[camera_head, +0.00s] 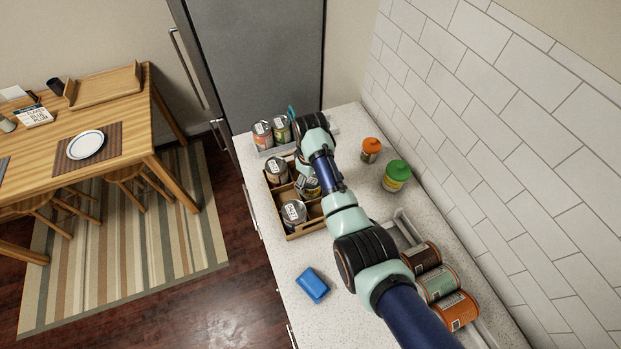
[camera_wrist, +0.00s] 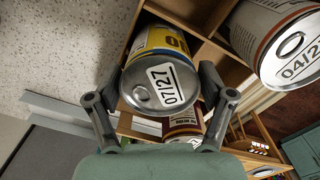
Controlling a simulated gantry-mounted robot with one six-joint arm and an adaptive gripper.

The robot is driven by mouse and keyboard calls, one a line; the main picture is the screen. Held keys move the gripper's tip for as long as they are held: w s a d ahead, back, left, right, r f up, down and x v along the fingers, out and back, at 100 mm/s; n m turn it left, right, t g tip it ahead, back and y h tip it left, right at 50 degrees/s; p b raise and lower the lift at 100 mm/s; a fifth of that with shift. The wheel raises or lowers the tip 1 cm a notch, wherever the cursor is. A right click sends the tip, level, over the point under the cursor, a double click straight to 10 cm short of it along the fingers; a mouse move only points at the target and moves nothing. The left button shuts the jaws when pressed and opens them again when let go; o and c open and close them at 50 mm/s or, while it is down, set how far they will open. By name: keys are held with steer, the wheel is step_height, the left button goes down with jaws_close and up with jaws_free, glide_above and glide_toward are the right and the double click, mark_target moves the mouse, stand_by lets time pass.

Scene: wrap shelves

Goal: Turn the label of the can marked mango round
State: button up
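A can with a yellow and blue label (camera_wrist: 163,42) and a silver lid marked 07/27 is between my fingers in the wrist view. Only part of its lettering shows, so I cannot read the word mango. My gripper (camera_wrist: 160,84) has one finger on each side of this can; whether both pads press on it is unclear. In the head view this can (camera_head: 309,188) is in the wooden crate (camera_head: 306,228), partly covered by my arm. Other cans in the crate are a dark-labelled one (camera_head: 277,172) and a white-lidded one (camera_head: 293,213), whose lid reads 04/2 in the wrist view (camera_wrist: 277,40).
Two cans (camera_head: 263,135) stand on a grey tray (camera_head: 267,152) behind the crate. An orange-capped jar (camera_head: 371,150) and a green-capped jar (camera_head: 396,175) stand right of my arm. Several cans (camera_head: 439,283) lie at the front right. A blue block (camera_head: 312,285) lies on the counter.

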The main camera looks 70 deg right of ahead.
steer(key=c, duration=0.9)
steer(key=shift+r+m+p, duration=0.15)
steer(key=shift+m+p, duration=0.25)
steer(key=shift+m, duration=0.3)
steer(key=shift+c, duration=0.2)
steer(key=shift+m, duration=0.6)
steer(key=shift+m+p, duration=0.5)
steer(key=shift+m, duration=0.3)
steer(key=shift+m+p, duration=0.65)
steer(key=shift+m, duration=1.85)
steer(key=o, duration=1.5)
